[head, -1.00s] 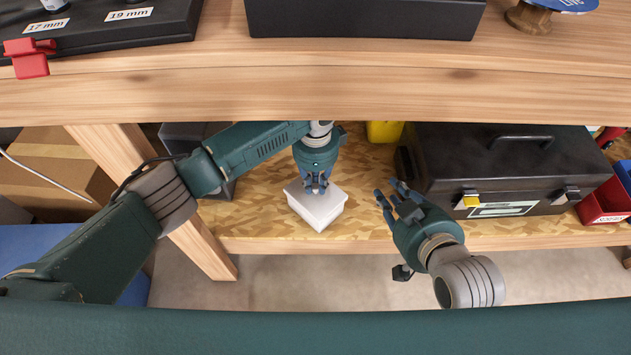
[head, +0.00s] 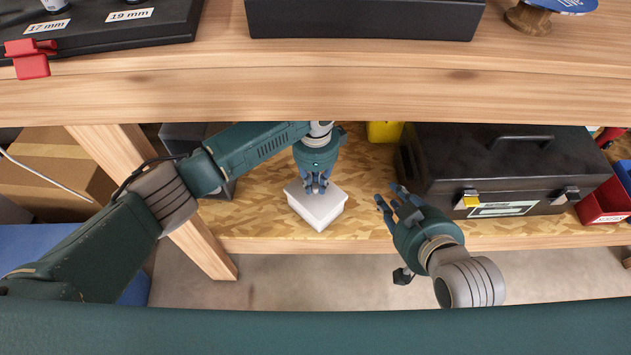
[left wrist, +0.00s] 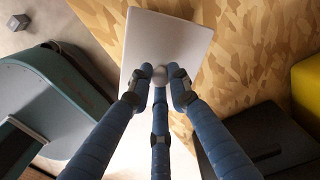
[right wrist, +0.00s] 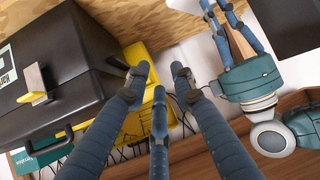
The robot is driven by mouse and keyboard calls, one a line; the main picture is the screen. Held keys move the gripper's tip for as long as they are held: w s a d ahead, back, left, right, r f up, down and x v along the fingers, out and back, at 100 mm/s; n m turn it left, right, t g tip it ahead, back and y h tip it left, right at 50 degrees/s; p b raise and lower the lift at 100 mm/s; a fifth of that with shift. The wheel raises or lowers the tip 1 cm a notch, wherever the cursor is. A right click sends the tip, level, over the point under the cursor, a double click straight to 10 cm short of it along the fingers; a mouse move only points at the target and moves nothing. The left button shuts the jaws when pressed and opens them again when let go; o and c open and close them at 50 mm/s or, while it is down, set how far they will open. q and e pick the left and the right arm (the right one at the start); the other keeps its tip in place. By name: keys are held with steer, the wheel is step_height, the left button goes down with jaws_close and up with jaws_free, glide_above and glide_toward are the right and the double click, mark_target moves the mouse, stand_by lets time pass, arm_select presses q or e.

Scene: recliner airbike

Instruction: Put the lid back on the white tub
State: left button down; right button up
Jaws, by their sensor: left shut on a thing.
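The white tub (head: 318,219) stands on the lower wooden shelf, near its front edge, with the flat white lid (head: 326,199) over its top. I cannot tell whether the lid is fully seated. My left gripper (head: 317,188) points down onto the lid. In the left wrist view its fingers (left wrist: 160,78) are shut on the lid's round knob (left wrist: 160,76), and the lid (left wrist: 165,35) hides the tub. My right gripper (head: 391,199) is open and empty, to the right of the tub and apart from it. Its fingers also show apart in the right wrist view (right wrist: 160,82).
A black toolbox (head: 500,165) stands on the shelf right of my right gripper, with a red bin (head: 606,203) beyond. A yellow object (head: 384,131) is behind. The thick upper bench edge (head: 320,90) overhangs the shelf. A wooden leg (head: 150,185) stands left.

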steer(key=shift+s+d+f+g, duration=0.2)
steer(key=shift+s+f+g, duration=0.1)
steer(key=shift+s+f, duration=0.2)
steer(key=shift+s+d+f+g, duration=0.2)
steer(key=shift+s+f+g, duration=0.1)
steer(key=shift+s+f, duration=0.2)
stand_by(0.4)
steer(key=shift+s+f, duration=0.15)
steer(key=shift+s, duration=0.05)
arm_select(q)
steer(key=shift+p, duration=0.3)
arm_select(e)
steer(key=shift+s+d+f, duration=0.1)
steer(key=shift+s+f, duration=0.05)
steer(key=shift+s+f+g, duration=0.15)
steer(key=shift+s+g, duration=0.05)
steer(key=shift+g, duration=0.1)
steer(key=shift+s+d+f, duration=0.2)
steer(key=shift+s, duration=0.1)
arm_select(q)
steer(key=c, duration=1.1)
jaws_free()
